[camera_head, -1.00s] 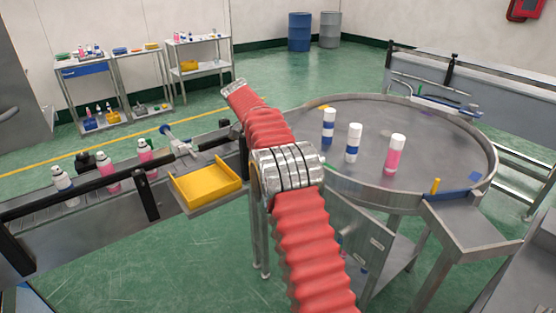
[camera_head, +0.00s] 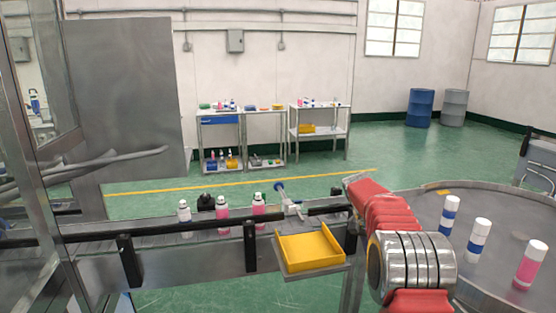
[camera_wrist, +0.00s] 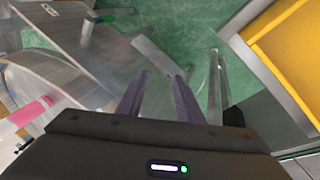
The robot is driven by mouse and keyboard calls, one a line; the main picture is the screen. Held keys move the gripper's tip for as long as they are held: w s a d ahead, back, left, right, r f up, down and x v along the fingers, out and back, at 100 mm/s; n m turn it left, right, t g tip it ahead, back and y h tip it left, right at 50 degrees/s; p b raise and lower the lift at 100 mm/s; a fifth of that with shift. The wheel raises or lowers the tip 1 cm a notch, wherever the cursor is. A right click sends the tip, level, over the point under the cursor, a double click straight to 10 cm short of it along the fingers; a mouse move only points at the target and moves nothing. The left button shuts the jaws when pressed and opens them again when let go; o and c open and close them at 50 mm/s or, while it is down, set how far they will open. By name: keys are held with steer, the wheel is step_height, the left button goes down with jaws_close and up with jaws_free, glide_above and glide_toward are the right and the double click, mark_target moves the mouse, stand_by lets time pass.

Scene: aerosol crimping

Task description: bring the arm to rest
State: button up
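My arm, in a red ribbed sleeve with a silver joint, rises from the bottom right of the head view and points away from me. It passes between the conveyor and the round table. My gripper (camera_wrist: 158,95) shows in the wrist view with its two dark fingers apart and nothing between them. It is hanging over the floor, beside the yellow tray (camera_wrist: 285,45). In the head view the gripper itself is hidden beyond the end of the red sleeve.
The yellow tray also shows in the head view (camera_head: 310,250), left of my arm. Three capped bottles (camera_head: 222,217) stand on the conveyor. The round table (camera_head: 420,205) on the right bears three cans (camera_head: 477,241). Shelves (camera_head: 318,130) stand far back.

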steer(key=s+a+r+n+t+y, duration=0.1)
steer(key=s+a+r+n+t, duration=0.1)
steer(key=s, duration=1.1)
steer(key=s+a+r+n+t+y, duration=0.1)
steer(key=s+a+r+n, duration=0.3)
steer(key=s, duration=1)
steer(key=s+a+r+n+t+y, duration=0.2)
steer(key=s+a+r, duration=0.4)
steer(key=s+a, duration=0.4)
steer(key=s+n+t, duration=0.1)
steer(key=s, duration=0.2)
steer(key=shift+s+t, duration=0.25)
steer(key=shift+t, duration=0.15)
steer(key=shift+r, duration=0.1)
